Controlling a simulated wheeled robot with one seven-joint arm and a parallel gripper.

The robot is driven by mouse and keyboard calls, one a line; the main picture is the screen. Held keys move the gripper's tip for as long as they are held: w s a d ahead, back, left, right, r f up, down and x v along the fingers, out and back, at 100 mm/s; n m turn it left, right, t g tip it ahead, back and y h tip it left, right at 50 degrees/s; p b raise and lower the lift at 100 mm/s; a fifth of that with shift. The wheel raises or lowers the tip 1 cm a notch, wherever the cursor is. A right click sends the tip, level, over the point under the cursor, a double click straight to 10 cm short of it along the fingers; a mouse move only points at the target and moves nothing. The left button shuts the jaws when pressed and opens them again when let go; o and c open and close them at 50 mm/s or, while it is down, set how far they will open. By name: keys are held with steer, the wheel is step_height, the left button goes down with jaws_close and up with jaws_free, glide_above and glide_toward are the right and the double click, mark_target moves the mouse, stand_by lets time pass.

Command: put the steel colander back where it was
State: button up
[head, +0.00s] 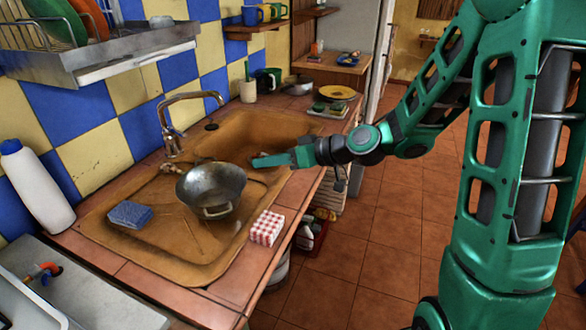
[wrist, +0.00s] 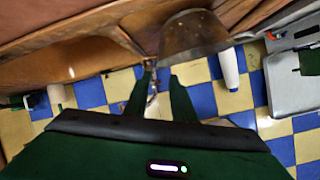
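The steel colander (head: 211,190), a grey metal bowl with a handle, sits upright on the drainboard side of the brown sink (head: 150,235). It also shows in the wrist view (wrist: 195,38), just beyond and to the right of the fingertips. My gripper (head: 258,161) reaches in from the right over the sink basin, at the colander's right, and looks apart from it. In the wrist view the two fingers of my gripper (wrist: 161,76) stand apart with nothing visibly held between them.
A blue sponge (head: 130,214) lies left of the colander, and a red-checked box (head: 267,228) stands at the sink's front edge. The faucet (head: 172,130) rises behind. A white bottle (head: 36,187) stands at the left. A dish rack (head: 95,55) hangs above.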

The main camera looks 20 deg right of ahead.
steer(key=s+d+f+m+g+h, duration=0.2)
steer(key=s+d+h, duration=0.2)
steer(key=s+d, duration=0.4)
steer(key=s+d+f+m+g+h, duration=0.2)
steer(key=s+d+h, duration=0.3)
steer(key=d, duration=0.5)
steer(key=s+d+r+m+g, duration=0.1)
steer(key=s+d+m, duration=0.1)
steer(key=s, duration=0.4)
steer(key=s+d+r+m+g+h, duration=0.1)
steer(key=s+d+m+g, duration=0.1)
steer(key=s+d, duration=0.3)
steer(key=s+d+r+m+g, duration=0.1)
steer(key=s+d+m, duration=0.3)
steer(key=s, duration=0.5)
steer(key=shift+r, duration=0.15)
